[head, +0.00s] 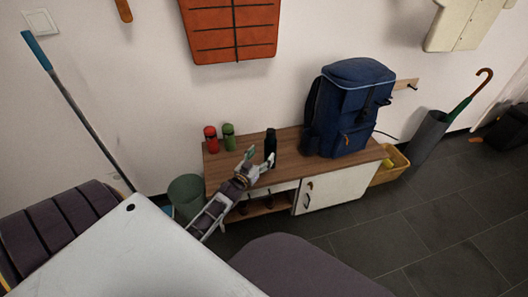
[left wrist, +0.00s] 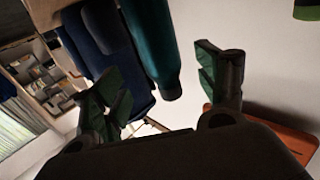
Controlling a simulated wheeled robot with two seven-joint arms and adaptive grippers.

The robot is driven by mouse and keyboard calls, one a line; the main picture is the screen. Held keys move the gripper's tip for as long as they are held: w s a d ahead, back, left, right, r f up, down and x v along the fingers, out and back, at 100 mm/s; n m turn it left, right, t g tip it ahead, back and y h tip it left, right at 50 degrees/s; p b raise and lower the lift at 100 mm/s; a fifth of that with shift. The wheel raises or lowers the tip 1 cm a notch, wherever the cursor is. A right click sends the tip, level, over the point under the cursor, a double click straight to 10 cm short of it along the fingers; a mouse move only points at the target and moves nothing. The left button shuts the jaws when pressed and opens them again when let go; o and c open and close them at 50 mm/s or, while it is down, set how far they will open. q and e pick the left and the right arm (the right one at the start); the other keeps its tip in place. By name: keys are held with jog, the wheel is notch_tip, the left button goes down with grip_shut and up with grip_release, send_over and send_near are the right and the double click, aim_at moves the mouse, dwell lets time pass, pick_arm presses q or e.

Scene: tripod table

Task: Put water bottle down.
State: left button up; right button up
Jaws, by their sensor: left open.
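A dark water bottle (head: 270,143) stands upright on the wooden bench top (head: 225,170), left of the backpack. In the left wrist view the bottle (left wrist: 152,45) looks dark teal and lies just beyond the gap between the fingers. My left gripper (head: 258,160) is open at the near side of the bottle, with its green-padded fingers spread. In the left wrist view the open fingers (left wrist: 158,82) have nothing clamped between them. Whether a finger touches the bottle is not clear. My right gripper does not show.
A red bottle (head: 210,140) and a green bottle (head: 229,137) stand at the bench's left end. A blue backpack (head: 347,105) stands to the right. A bin (head: 186,193) is beside the bench, and a yellow basket (head: 391,165) is at its right end.

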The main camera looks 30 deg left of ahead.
pick_arm(q)
jog(key=s, duration=0.2)
jog(key=s+p, duration=0.1)
jog(key=s, duration=0.2)
jog(key=shift+s+d, duration=0.2)
jog(key=shift+s, duration=0.15)
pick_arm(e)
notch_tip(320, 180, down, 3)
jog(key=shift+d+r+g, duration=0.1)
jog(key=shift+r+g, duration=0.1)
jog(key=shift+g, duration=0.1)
pick_arm(q)
jog(key=s+d+f+m+g+h, duration=0.1)
jog(key=s+d+f+g, duration=0.25)
jog(key=d, duration=0.25)
jog(key=s+d+f+g, duration=0.3)
jog(key=d+g, duration=0.1)
jog(key=d, duration=0.2)
jog(key=s+d+m+g+h, duration=0.1)
jog(key=s+d+g, duration=0.2)
jog(key=s+d, duration=0.2)
jog(key=s+d+m+g, duration=0.1)
jog(key=s+d+g, duration=0.3)
jog(key=s, duration=0.6)
jog(key=shift+d+r+h, duration=0.3)
jog(key=shift+d+h, duration=0.1)
jog(key=shift+d, duration=0.4)
